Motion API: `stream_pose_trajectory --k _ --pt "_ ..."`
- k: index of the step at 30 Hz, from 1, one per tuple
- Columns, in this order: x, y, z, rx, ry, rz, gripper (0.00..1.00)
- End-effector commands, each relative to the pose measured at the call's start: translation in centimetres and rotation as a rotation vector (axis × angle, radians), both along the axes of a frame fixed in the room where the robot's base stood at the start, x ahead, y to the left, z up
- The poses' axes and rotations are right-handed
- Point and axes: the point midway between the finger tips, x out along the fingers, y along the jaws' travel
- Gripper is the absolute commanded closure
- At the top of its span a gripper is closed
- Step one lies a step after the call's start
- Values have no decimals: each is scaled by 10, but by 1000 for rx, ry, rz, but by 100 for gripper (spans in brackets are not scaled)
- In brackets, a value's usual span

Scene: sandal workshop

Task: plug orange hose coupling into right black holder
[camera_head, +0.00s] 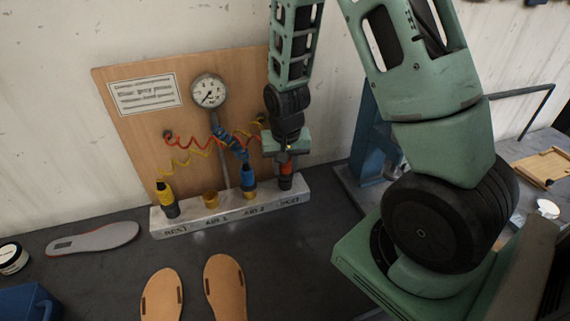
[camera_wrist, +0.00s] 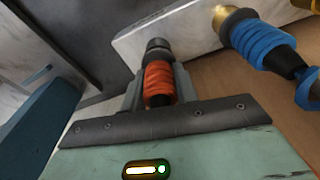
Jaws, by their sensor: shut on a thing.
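My gripper (camera_head: 284,155) points down at the right end of the pale block and is shut on the orange hose coupling (camera_head: 286,168). In the wrist view the ribbed orange coupling (camera_wrist: 158,84) sits between the two fingers (camera_wrist: 158,92). The right black holder (camera_head: 285,184) stands on the block by the right REST label, directly below the coupling. In the wrist view the holder (camera_wrist: 157,46) is in line with the coupling's far end, and they appear to touch. How deep the coupling sits in it I cannot tell.
The block (camera_head: 190,224) also bears a blue coupling (camera_head: 248,178), a bare brass fitting (camera_head: 210,198) and a yellow coupling (camera_head: 164,192) at the left. Coiled hoses and a gauge (camera_head: 208,90) are on the wooden board (camera_head: 130,125) behind. Sandal soles (camera_head: 225,285) lie in front.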

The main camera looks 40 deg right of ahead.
Motion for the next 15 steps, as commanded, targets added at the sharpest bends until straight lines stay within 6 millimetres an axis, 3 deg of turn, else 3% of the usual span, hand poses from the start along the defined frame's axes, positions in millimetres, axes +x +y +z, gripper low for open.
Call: stream_pose_trajectory --k 11,12,14,15 --pt "0 0 -8 0 0 0 96" --pt "0 0 -7 0 0 0 60" --pt "0 0 -7 0 0 0 45" --pt "0 0 -7 0 0 0 45"
